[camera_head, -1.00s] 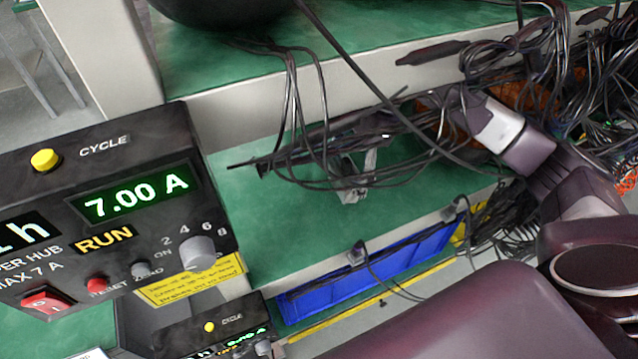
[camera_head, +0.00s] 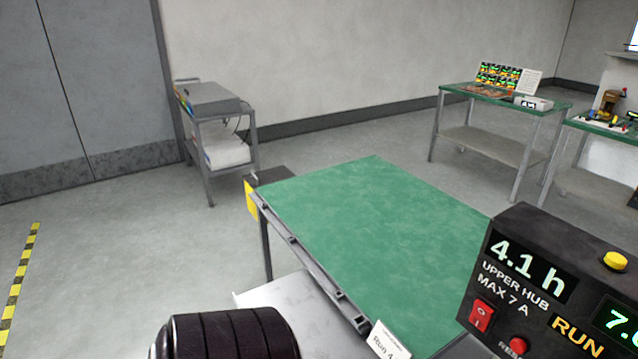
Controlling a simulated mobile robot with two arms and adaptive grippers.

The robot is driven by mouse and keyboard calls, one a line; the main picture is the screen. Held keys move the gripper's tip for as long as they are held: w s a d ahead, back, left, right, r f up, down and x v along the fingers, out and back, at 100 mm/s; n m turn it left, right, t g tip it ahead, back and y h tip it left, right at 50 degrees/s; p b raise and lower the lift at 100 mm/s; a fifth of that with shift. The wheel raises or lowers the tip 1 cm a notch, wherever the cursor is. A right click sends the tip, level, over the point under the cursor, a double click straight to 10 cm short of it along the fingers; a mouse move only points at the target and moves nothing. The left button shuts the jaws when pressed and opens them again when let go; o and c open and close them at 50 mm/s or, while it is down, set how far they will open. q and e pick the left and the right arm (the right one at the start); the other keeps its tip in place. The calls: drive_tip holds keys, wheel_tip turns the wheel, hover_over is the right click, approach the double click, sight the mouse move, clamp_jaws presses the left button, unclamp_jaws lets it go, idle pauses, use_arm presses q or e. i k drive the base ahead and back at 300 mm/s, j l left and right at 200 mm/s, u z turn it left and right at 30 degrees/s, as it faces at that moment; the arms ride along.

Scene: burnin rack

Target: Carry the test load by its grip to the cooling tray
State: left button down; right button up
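Neither of my grippers shows in this view. I cannot identify the test load or the cooling tray for certain. A dark box with a yellow side (camera_head: 267,177) sits by the far left corner of the green-topped bench (camera_head: 375,235); its lower part is partly hidden. A black ribbed round thing (camera_head: 230,335) shows at the bottom edge, cut off, and I cannot tell what it is. The black upper hub unit (camera_head: 540,285) at the lower right reads 4.1 h and RUN, and is cut off by the frame.
A trolley (camera_head: 215,130) stands by the wall, with a grey box on top. Another bench (camera_head: 508,98) with a colourful panel stands at the back right. Open floor lies left and behind.

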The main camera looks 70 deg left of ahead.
sight(302, 333)
drive_tip(key=k+j+z, duration=0.1)
drive_tip(key=z, duration=0.3)
drive_tip(key=k+z, duration=0.45)
drive_tip(key=z, duration=0.3)
drive_tip(key=k+l+z, duration=0.1)
drive_tip(key=z, duration=0.3)
drive_tip(key=k+j+z, duration=0.1)
drive_tip(key=k+z, duration=0.6)
drive_tip(key=z, duration=0.25)
drive_tip(key=k+u, duration=0.15)
drive_tip(key=u, duration=0.15)
drive_tip(key=k+j+u, duration=0.15)
drive_tip(key=u, duration=0.15)
drive_tip(key=k+j+u, duration=0.2)
drive_tip(key=u, duration=1.35)
